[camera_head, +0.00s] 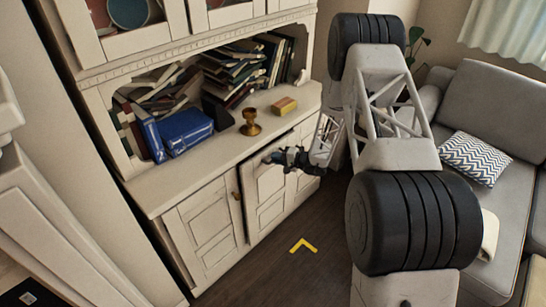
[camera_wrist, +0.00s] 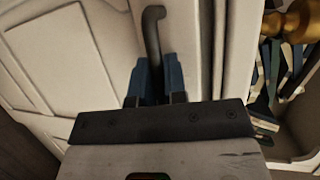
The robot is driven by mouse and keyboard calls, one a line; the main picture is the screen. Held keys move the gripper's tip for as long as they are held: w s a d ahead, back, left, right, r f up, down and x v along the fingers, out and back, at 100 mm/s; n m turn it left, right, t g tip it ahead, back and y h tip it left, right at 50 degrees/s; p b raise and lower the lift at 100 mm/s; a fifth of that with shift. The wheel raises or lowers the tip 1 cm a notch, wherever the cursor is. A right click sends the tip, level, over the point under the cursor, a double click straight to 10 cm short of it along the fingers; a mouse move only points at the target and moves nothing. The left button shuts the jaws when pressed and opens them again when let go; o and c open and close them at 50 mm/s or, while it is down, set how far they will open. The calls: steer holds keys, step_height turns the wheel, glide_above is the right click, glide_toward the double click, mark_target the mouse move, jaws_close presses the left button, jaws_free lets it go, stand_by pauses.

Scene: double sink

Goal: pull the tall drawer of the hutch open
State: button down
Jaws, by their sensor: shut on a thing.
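The white hutch (camera_head: 155,200) stands on the left in the head view. The tall drawer's paneled front (camera_head: 267,190) is in its lower part, to the right of another paneled front. A dark line shows along its upper and left edges, so it looks slightly out of the body; how far is hard to tell. My gripper (camera_head: 273,157) is at the top of this front. In the wrist view, its blue fingers (camera_wrist: 153,78) are shut around a dark bar handle (camera_wrist: 153,25), which stands out from the white front (camera_wrist: 80,55). The drawer's inside is hidden.
On the hutch counter are a gold goblet (camera_head: 250,122), a yellow box (camera_head: 284,105), a blue case (camera_head: 186,130) and many books (camera_head: 235,75). A grey sofa (camera_head: 500,110) stands at the right. The dark floor (camera_head: 285,270) before the hutch is clear, with a yellow arrow mark.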

steer(key=s+d, duration=2.1)
steer(key=shift+s+d, duration=0.35)
steer(key=shift+s, duration=0.05)
steer(key=c, duration=1.4)
jaws_free()
steer(key=shift+c, duration=0.2)
steer(key=shift+d, duration=0.1)
steer(key=v, duration=0.7)
steer(key=shift+d, duration=0.25)
steer(key=shift+s+r, duration=0.1)
